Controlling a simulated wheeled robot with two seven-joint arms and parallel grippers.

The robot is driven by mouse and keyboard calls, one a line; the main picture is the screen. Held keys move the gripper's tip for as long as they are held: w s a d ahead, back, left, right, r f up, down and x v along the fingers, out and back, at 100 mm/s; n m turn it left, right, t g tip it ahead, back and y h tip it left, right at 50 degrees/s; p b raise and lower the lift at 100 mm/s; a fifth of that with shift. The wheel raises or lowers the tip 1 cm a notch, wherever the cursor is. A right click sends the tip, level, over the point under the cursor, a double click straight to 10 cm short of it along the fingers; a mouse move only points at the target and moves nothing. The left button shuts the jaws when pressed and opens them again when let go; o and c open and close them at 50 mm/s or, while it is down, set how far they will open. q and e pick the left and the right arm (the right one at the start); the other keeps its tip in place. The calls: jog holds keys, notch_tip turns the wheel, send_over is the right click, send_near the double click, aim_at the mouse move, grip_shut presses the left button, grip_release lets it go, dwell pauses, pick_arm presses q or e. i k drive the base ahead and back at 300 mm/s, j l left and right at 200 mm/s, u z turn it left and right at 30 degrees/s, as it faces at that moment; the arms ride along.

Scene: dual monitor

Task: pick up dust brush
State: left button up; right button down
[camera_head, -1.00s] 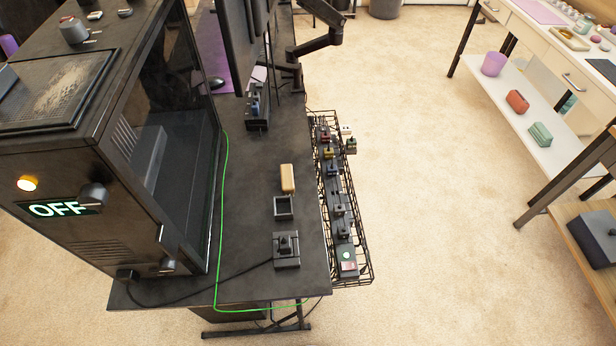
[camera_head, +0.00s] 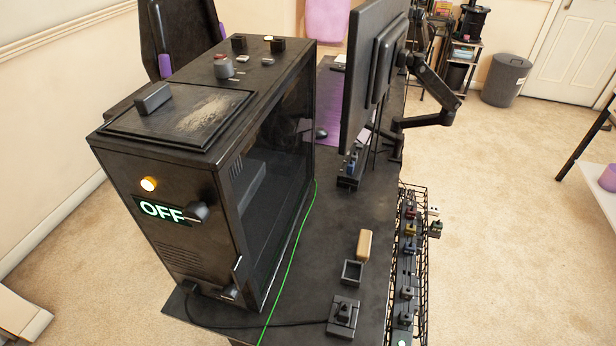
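A small tan block (camera_head: 364,244) stands on the black desk, right of the black machine case. It may be the dust brush, but I see no bristles and cannot tell. A dusty, pale patch (camera_head: 207,118) lies on the lid panel (camera_head: 170,135) on top of the case (camera_head: 180,205). A dark block (camera_head: 152,98) sits at the left of that panel. Neither of my grippers is in view.
A small open square holder (camera_head: 351,272) and a black switch box (camera_head: 342,316) are near the tan block. A green cable (camera_head: 292,249) crosses the desk (camera_head: 330,215). A monitor (camera_head: 366,80) stands behind. A wire rack (camera_head: 421,275) with plugs hangs at the right edge.

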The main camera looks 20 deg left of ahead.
aim_at(363, 253)
jog(key=i+l+u, duration=0.2)
jog(key=l+u, duration=0.3)
jog(key=i+l+u, duration=0.1)
jog(key=l+u, duration=0.35)
jog(key=l, duration=0.25)
jog(key=l+u, duration=0.5)
jog(key=k+l+u, duration=0.2)
jog(key=l+u, duration=0.25)
jog(key=l, duration=0.3)
jog(key=k+l+u, duration=0.2)
jog(key=l+u, duration=0.3)
jog(key=l, duration=0.1)
